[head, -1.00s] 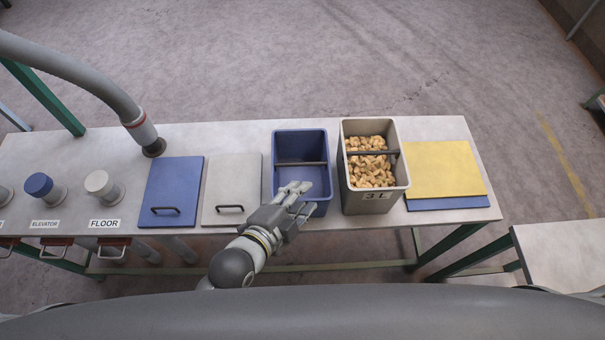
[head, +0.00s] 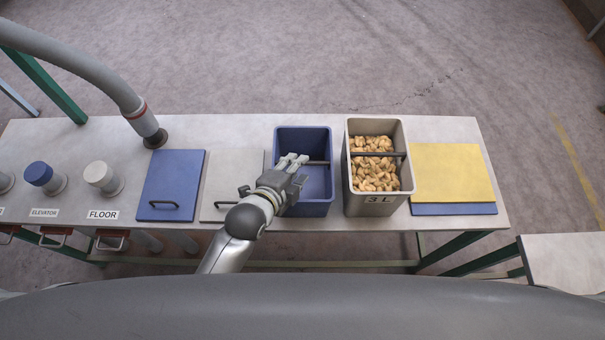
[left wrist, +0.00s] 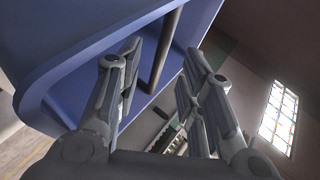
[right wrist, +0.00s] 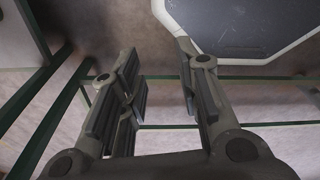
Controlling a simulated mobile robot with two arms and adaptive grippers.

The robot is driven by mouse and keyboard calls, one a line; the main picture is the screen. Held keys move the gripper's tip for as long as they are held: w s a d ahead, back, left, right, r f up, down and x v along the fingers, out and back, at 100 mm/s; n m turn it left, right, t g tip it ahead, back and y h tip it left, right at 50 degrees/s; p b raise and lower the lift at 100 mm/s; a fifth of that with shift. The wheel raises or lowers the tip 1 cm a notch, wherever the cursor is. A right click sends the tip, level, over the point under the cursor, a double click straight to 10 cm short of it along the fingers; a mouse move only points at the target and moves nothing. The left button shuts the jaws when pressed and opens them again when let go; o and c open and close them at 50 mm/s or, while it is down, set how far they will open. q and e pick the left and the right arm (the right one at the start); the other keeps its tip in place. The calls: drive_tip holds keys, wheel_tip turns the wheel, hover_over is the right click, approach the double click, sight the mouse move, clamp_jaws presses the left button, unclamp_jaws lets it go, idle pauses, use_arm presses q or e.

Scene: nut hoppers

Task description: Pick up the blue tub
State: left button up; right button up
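The blue tub (head: 316,190) stands upright on the table, empty, with a dark bar (head: 316,163) across its top. My left gripper (head: 294,163) is over the tub's left part, its fingers pointing toward the bar. In the left wrist view the tub (left wrist: 100,50) fills the upper left. The bar (left wrist: 166,48) shows in the gap between the open fingers of the left gripper (left wrist: 163,58), with no finger closed on it. My right gripper (right wrist: 160,75) is open and empty in the right wrist view, away from the tub; it is not in the head view.
A grey lid (head: 225,185) and blue lid (head: 170,185) lie left. A hose (head: 100,80) hangs over the table's left part.

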use_arm(q)
drive_tip(key=shift+p+x, duration=0.5)
drive_tip(key=shift+x, duration=1.75)
drive_tip(key=shift+s+d, duration=0.1)
clamp_jaws()
